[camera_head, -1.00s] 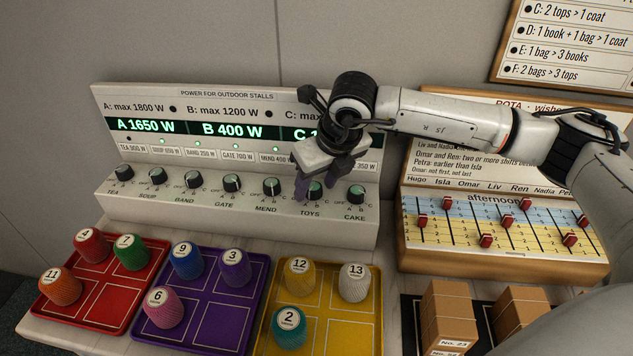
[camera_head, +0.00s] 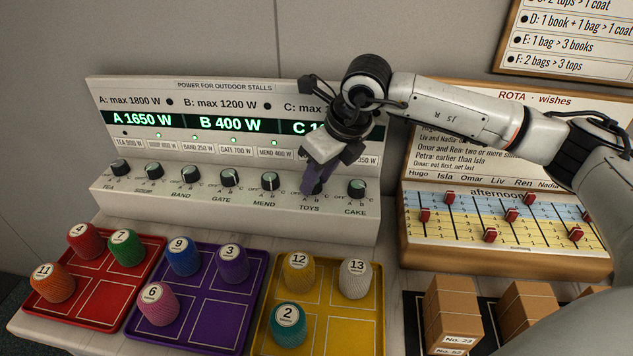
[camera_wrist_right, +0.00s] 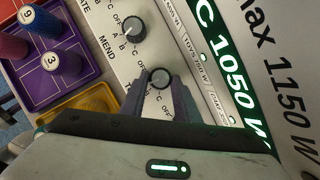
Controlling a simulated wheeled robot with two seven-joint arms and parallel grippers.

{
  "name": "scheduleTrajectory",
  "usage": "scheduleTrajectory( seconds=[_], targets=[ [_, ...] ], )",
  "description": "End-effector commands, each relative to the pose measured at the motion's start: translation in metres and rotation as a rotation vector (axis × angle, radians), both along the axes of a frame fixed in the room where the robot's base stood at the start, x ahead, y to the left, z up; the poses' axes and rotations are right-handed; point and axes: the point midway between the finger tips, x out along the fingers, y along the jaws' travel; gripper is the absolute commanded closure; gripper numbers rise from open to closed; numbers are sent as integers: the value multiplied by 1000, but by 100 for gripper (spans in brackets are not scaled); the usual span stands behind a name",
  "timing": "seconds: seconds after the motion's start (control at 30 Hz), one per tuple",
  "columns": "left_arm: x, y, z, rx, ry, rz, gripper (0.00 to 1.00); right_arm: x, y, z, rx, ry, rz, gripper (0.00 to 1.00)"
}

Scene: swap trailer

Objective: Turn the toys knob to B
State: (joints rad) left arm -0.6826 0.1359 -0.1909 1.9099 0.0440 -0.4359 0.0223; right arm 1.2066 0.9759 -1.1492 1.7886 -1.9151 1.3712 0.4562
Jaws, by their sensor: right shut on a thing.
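The toys knob (camera_wrist_right: 160,78) is a round dark knob with a pale grey top on the sloping front of the power panel (camera_head: 235,207). In the head view it is mostly hidden behind my right gripper (camera_head: 315,188). In the wrist view the purple-grey fingers of my right gripper (camera_wrist_right: 160,92) stand on both sides of the knob and are shut on it. The way its pointer faces is not clear. The display (camera_head: 218,126) reads A 1650 W and B 400 W; C reads 1050 W in the wrist view. My left gripper is not in view.
The mend knob (camera_head: 270,181) and cake knob (camera_head: 356,188) stand close on either side. Red (camera_head: 62,311), purple (camera_head: 202,337) and yellow (camera_head: 262,340) trays with numbered pegs lie in front. A rota board (camera_head: 500,260) with red sliders stands to the right.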

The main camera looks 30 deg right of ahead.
Motion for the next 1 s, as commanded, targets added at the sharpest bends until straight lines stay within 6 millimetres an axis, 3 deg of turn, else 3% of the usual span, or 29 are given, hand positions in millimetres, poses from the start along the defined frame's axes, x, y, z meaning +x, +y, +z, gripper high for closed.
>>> scheduleTrajectory(
  seconds=[0.43, 1.0],
  targets=[
    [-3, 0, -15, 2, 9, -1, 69, 1, -3, -1, 1, 0, 256, 94],
    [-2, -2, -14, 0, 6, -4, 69, 1, -3, 0, 0, 1, 306, 94]
  ],
)
